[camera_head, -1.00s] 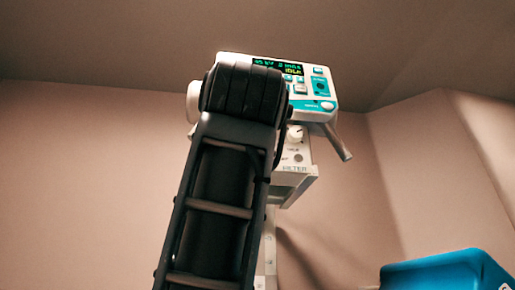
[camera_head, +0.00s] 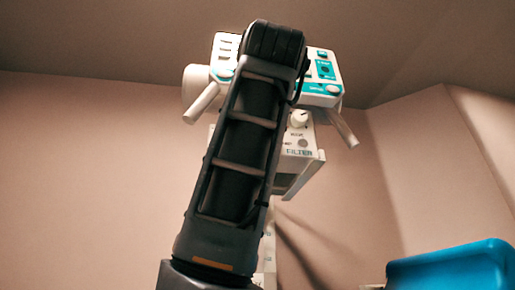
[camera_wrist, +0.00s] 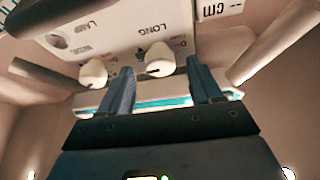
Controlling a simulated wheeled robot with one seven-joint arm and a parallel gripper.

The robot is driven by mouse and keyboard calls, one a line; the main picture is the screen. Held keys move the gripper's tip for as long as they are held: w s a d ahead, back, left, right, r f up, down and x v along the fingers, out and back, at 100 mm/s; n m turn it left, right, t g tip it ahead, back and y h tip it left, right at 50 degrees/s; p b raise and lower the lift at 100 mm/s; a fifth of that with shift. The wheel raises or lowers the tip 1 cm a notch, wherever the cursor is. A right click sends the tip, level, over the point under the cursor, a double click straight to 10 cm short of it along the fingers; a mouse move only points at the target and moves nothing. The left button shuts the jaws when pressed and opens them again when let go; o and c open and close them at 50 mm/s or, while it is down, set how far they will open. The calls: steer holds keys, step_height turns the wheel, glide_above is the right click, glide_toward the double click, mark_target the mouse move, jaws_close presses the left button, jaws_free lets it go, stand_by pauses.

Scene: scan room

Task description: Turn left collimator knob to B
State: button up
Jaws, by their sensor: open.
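The collimator is a white box under a control panel (camera_head: 324,72). In the wrist view its face (camera_wrist: 120,35) appears upside down, with a lettered "LONG" label. Two white knobs stand on it. One knob (camera_wrist: 160,60), by "LONG", lies between my gripper's (camera_wrist: 160,72) two open blue-grey fingers; contact is not clear. The other knob (camera_wrist: 93,74) is outside the fingers to the left; in the head view a right-hand knob (camera_head: 299,118) shows above "FILTER". My arm hides the left part of the face and my gripper there. The setting letters are too small to read.
Angled handles stick out at the left (camera_head: 201,103) and right (camera_head: 343,129) of the collimator. A blue object (camera_head: 447,268) is at lower right. The wall around is bare.

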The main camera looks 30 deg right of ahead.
steer(key=shift+x, duration=0.8)
steer(key=shift+c, duration=0.4)
steer(key=c, duration=1)
steer(key=shift+o, duration=0.2)
steer(key=shift+n, duration=0.5)
steer(key=n+y, duration=0.1)
steer(key=n, duration=0.1)
steer(key=n+t+y+p, duration=0.1)
steer(key=n, duration=0.1)
steer(key=n+y, duration=0.2)
steer(key=n, duration=0.1)
steer(key=shift+s+d+r+p, duration=0.1)
steer(key=shift+d+p, duration=0.15)
steer(key=shift+p, duration=0.05)
steer(key=n+y, duration=0.1)
steer(key=n, duration=0.1)
steer(key=n+y+p, duration=0.1)
steer(key=n, duration=0.1)
steer(key=shift+d+n+y, duration=0.1)
steer(key=shift+n+y, duration=0.2)
steer(key=shift+n, duration=0.1)
steer(key=shift+n+y+p, duration=0.7)
steer(key=shift+n+p, duration=0.05)
steer(key=shift+n, duration=1.05)
